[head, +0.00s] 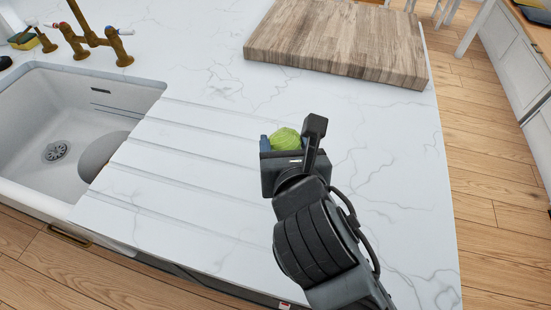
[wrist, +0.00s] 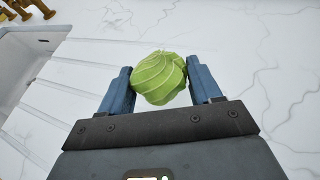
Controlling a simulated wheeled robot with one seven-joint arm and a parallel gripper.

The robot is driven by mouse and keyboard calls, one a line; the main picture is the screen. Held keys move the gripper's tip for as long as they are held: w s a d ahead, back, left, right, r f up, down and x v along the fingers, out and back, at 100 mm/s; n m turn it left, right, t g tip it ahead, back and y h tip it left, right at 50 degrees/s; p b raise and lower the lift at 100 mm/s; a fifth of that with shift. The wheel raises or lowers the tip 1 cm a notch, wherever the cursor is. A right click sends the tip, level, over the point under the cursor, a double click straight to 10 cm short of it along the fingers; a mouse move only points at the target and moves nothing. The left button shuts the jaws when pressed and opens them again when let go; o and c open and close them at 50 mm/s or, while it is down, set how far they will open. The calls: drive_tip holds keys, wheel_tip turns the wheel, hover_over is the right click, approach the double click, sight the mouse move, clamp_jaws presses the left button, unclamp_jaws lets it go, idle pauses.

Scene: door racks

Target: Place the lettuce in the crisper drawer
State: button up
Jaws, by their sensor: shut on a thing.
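The lettuce is a round, light green head with pale veins. In the wrist view the lettuce (wrist: 158,78) sits between the two blue fingers of my gripper (wrist: 160,88), which is shut on it. In the head view the lettuce (head: 286,141) shows just beyond my gripper (head: 284,146), over the white marble counter (head: 215,85). Whether the lettuce touches the counter I cannot tell. Part of it is hidden by my gripper body in the head view. No crisper drawer shows in either view.
A white sink (head: 130,92) with a grooved drainboard lies at the left, with a brass tap (head: 92,38) behind it. A thick wooden board (head: 340,42) lies at the back of the counter. Wooden floor (head: 490,170) and white cabinets (head: 505,55) are at the right.

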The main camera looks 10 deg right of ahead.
drive_tip(key=shift+w+a+f, duration=0.15)
drive_tip(key=shift+a+f, duration=0.55)
drive_tip(key=shift+a, duration=0.15)
drive_tip(key=shift+f, duration=1.85)
drive_tip(key=shift+f, duration=0.1)
drive_tip(key=o, duration=1)
drive_tip(key=shift+o, duration=0.2)
